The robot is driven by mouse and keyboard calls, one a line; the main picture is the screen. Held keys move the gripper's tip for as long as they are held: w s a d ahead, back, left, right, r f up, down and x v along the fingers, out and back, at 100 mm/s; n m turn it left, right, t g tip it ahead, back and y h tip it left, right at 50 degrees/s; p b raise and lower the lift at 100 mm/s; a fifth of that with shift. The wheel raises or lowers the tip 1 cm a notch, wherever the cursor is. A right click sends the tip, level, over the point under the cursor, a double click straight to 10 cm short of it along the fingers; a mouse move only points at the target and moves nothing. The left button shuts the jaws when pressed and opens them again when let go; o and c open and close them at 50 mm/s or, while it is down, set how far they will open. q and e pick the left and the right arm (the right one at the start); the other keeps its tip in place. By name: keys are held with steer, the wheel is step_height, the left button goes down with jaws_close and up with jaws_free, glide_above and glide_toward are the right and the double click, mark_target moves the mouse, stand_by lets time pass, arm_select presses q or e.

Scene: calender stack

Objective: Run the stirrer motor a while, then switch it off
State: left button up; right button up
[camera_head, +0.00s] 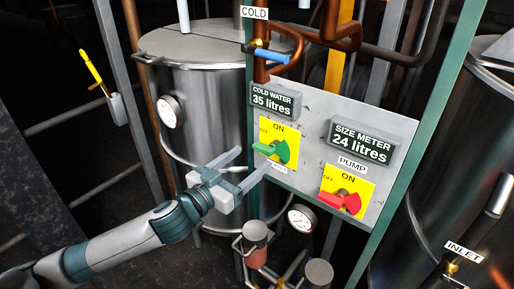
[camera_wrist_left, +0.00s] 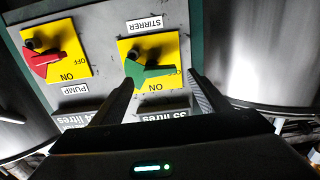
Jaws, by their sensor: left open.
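The stirrer switch is a green handle (camera_head: 272,149) on a yellow ON/OFF plate, on the upper left of a grey panel. It lies about level, its narrow end toward the OFF side. In the left wrist view the picture is upside down, with the green handle (camera_wrist_left: 146,73) under a STIRRER label (camera_wrist_left: 145,25). My left gripper (camera_head: 252,158) is open and empty, just left of and below the switch. In the wrist view its two fingertips (camera_wrist_left: 161,80) stand on either side of the handle's near edge; contact cannot be told.
A red pump switch (camera_head: 340,202) sits lower right on the same panel (camera_head: 312,172). Displays read cold water 35 litres (camera_head: 275,100) and size meter 24 litres (camera_head: 361,143). A steel tank (camera_head: 208,105), a green post and a gauge (camera_head: 301,218) stand close around.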

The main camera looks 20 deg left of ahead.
mark_target(261, 151)
arm_select(q)
steer(key=shift+p+x, duration=0.7)
steer(key=shift+x, duration=1.5)
steer(key=c, duration=1)
